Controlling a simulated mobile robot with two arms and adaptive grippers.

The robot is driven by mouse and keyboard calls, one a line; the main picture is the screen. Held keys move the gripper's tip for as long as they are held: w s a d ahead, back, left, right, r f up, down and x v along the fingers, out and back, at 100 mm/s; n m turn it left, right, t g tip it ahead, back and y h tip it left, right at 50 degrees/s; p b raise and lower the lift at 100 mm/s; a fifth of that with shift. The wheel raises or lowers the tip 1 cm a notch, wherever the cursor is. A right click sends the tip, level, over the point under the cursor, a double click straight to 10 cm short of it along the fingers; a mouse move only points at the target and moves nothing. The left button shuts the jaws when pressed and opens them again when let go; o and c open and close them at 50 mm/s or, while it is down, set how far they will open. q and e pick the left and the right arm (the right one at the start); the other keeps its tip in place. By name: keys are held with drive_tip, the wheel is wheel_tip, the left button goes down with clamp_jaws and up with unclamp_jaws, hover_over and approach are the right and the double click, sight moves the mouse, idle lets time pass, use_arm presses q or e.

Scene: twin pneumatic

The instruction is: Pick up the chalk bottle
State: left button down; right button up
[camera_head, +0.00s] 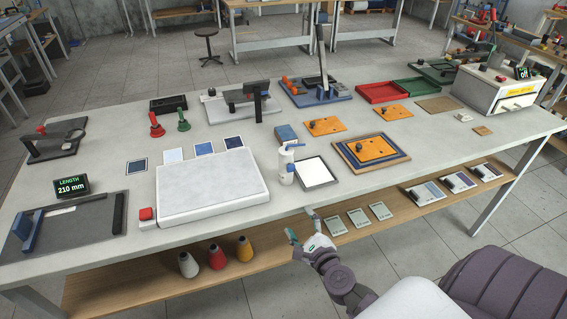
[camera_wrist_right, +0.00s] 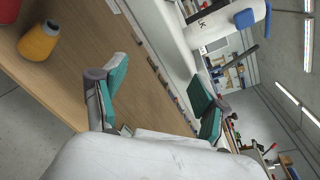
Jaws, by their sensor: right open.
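The chalk bottle (camera_head: 286,168) is white with blue parts near its top. It stands upright near the front edge of the workbench, between a large pale slab and a white framed sheet. In the right wrist view a white body with a blue part, which looks like the bottle (camera_wrist_right: 222,25), shows at the upper right, tilted by the camera's roll. My right gripper (camera_head: 302,226) is open and empty, in front of the bench edge and below the bottle, apart from it. Its teal-padded fingers are spread in the wrist view (camera_wrist_right: 162,92). My left gripper is out of view.
The workbench (camera_head: 100,262) has its front edge between my gripper and the bottle. The pale slab (camera_head: 212,190) is left of the bottle; the framed sheet (camera_head: 317,173) is right. A wooden lower shelf (camera_head: 130,278) holds several coloured cones and cards.

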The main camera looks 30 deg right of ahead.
sight(289, 162)
wheel_tip(289, 162, up, 12)
drive_tip(key=d+m+t+h, duration=0.1)
drive_tip(key=d+m, duration=0.1)
drive_tip(key=m, duration=0.7)
drive_tip(key=x, duration=0.2)
drive_tip(key=p+x, duration=0.1)
drive_tip(key=x, duration=0.5)
drive_tip(key=shift+w+a+r+p, duration=0.1)
drive_tip(key=shift+a+r+p, duration=0.25)
drive_tip(key=shift+a+r, duration=0.05)
drive_tip(key=shift+x, duration=3.1)
drive_tip(key=shift+f, duration=0.15)
drive_tip(key=shift+c, duration=0.2)
drive_tip(key=shift+c, duration=1.2)
drive_tip(key=c, duration=1.1)
